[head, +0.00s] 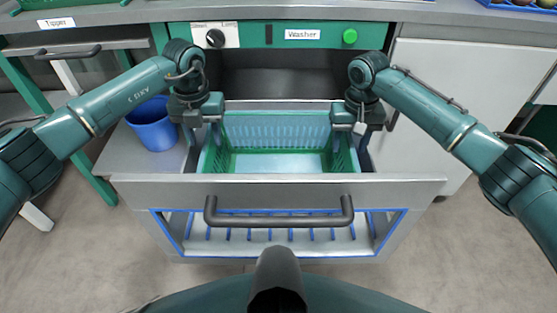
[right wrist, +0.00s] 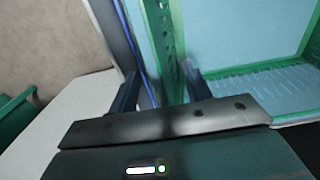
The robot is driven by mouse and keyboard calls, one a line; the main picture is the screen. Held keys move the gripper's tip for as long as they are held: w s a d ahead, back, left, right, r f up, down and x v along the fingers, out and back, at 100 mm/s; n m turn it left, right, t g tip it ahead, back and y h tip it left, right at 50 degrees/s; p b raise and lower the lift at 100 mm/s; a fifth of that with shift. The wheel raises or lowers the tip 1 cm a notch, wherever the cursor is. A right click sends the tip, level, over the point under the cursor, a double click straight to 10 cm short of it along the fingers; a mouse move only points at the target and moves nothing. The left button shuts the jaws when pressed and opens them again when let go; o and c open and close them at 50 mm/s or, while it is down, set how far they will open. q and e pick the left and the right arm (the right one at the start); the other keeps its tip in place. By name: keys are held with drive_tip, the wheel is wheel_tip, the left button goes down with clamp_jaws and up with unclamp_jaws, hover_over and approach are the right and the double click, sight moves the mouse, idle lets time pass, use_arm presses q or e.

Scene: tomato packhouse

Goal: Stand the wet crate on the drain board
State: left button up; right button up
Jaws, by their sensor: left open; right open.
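The green crate (head: 345,158) sits in the open washer drawer (head: 300,187), with its pale blue floor showing. My left gripper (head: 211,138) is open at the crate's left side wall. My right gripper (head: 360,138) is open at its right side wall. In the right wrist view the crate's green wall (right wrist: 163,38) passes between the two open fingers of the right gripper (right wrist: 160,82), one on each side. A pale board with blue bars and a blue edge (head: 280,248) shows low under the drawer handle; I cannot tell for sure that it is the drain board.
The drawer's dark handle (head: 279,220) sticks out at the front. A blue bucket (head: 153,126) stands to the left on a grey surface. The washer panel (head: 275,35), with a knob and a green button, is behind. Open floor lies on both sides.

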use_arm(q)
drive_tip(key=shift+f, duration=1.25)
use_arm(e)
drive_tip(key=shift+f, duration=1.25)
use_arm(q)
clamp_jaws()
use_arm(e)
clamp_jaws()
